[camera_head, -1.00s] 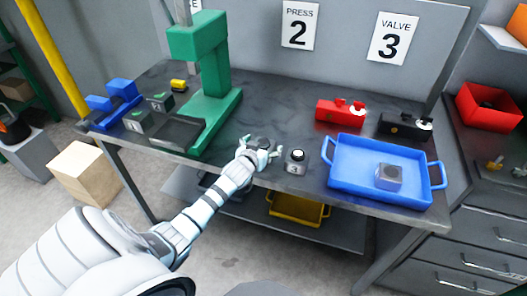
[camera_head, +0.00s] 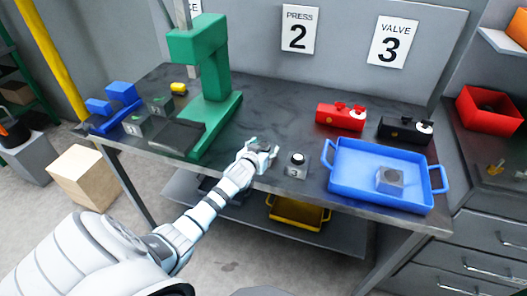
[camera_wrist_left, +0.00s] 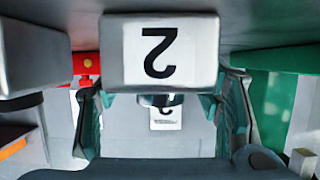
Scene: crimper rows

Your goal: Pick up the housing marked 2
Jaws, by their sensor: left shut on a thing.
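The housing marked 2 shows large in the left wrist view (camera_wrist_left: 200,75), its white label upside down and facing the camera. My left gripper (camera_head: 262,151) is at the front part of the bench and shut on this housing. In the left wrist view the gripper's fingers (camera_wrist_left: 165,105) stand on both sides of the housing. In the head view the gripper mostly hides it, and I cannot tell whether it is clear of the bench top. My right gripper is not in view.
Another small grey housing (camera_head: 297,170) with a white top stands just right of the gripper. A blue tray (camera_head: 345,200) with a grey block is further right. A green press (camera_head: 208,75) stands to the left. Red (camera_head: 340,118) and black (camera_head: 405,131) valves are behind the tray.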

